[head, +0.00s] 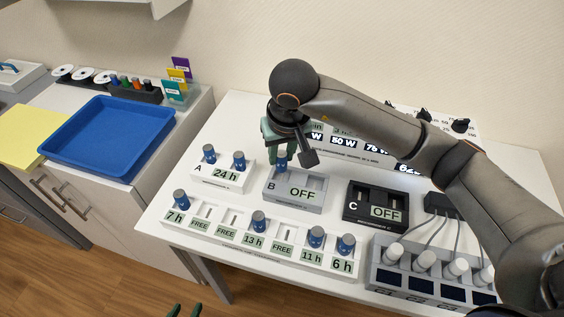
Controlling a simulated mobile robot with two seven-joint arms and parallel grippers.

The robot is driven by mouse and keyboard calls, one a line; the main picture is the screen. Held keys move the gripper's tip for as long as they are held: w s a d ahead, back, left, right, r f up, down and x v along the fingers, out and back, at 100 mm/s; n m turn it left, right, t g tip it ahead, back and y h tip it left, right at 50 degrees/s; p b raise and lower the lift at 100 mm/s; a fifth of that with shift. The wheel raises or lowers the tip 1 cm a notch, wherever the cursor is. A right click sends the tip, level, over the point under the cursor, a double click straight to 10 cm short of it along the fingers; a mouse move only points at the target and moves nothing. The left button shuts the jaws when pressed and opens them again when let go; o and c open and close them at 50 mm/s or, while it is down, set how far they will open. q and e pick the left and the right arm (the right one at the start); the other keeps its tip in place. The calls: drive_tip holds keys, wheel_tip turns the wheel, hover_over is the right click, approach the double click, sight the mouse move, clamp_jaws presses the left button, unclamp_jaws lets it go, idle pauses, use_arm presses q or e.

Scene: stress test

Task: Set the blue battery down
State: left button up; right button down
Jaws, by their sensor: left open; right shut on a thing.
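My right gripper (279,153) is shut on a blue battery (281,161). It holds the battery upright at the left slot of the grey holder B (277,195), whose display reads OFF. I cannot tell whether the battery touches the slot floor. The gripper hides its upper part. B's right side shows no battery. My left gripper (184,311) shows only its green fingertips at the bottom edge, open and empty, far from the table items.
White holder A (210,180) carries two blue batteries and reads 24 h. Black holder C (362,215) reads OFF. The long white rack (205,229) has several batteries and slots marked FREE. A grey unit (402,278) with white cylinders stands front right. A blue tray (75,160) is left.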

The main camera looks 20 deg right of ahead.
sight(282, 163)
drive_tip(key=shift+s+x, duration=0.15)
drive_tip(key=shift+x, duration=0.7)
drive_tip(key=shift+s+x, duration=0.2)
drive_tip(key=shift+x, duration=0.65)
drive_tip(key=shift+d+f, duration=0.1)
drive_tip(key=shift+f, duration=0.05)
drive_tip(key=shift+f, duration=0.15)
drive_tip(key=c, duration=0.6)
unclamp_jaws()
drive_tip(key=shift+c, duration=0.2)
drive_tip(key=shift+r, duration=0.45)
drive_tip(key=v, duration=1.1)
drive_tip(key=shift+r, duration=0.3)
drive_tip(key=shift+s, duration=0.1)
